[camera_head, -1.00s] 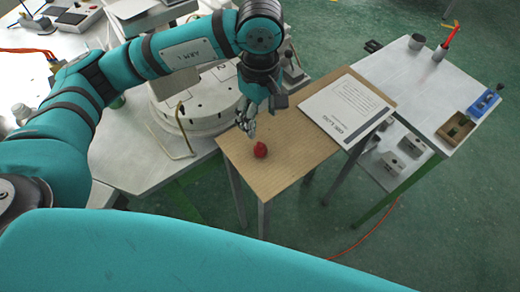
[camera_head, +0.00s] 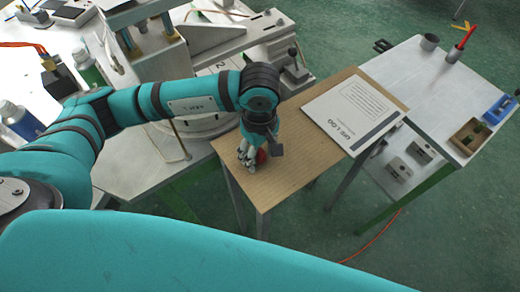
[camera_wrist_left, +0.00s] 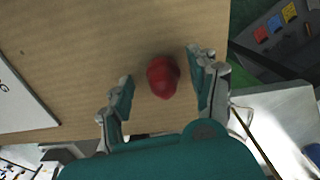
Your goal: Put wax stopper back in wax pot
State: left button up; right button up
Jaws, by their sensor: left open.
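In the left wrist view the stopper (camera_wrist_left: 163,76) lies between the two open fingers, with a gap on each side. My left gripper (camera_head: 246,158) is open, pointing down, low over the table beside the stopper; its fingers also show in the left wrist view (camera_wrist_left: 160,80). My right gripper is not in view. I cannot make out the wax pot for sure.
A paper log sheet (camera_head: 350,110) lies on the table's far right part. A white machine (camera_head: 205,110) stands behind on the left. A grey side table (camera_head: 420,75) at the right holds a wooden box (camera_head: 470,137), a blue item (camera_head: 498,108) and a cup (camera_head: 429,42).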

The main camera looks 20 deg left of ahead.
pick_arm(q)
jog(key=shift+s+r, duration=0.15)
jog(key=shift+s, duration=0.2)
jog(key=c, duration=1.2)
jog(key=shift+o, duration=0.2)
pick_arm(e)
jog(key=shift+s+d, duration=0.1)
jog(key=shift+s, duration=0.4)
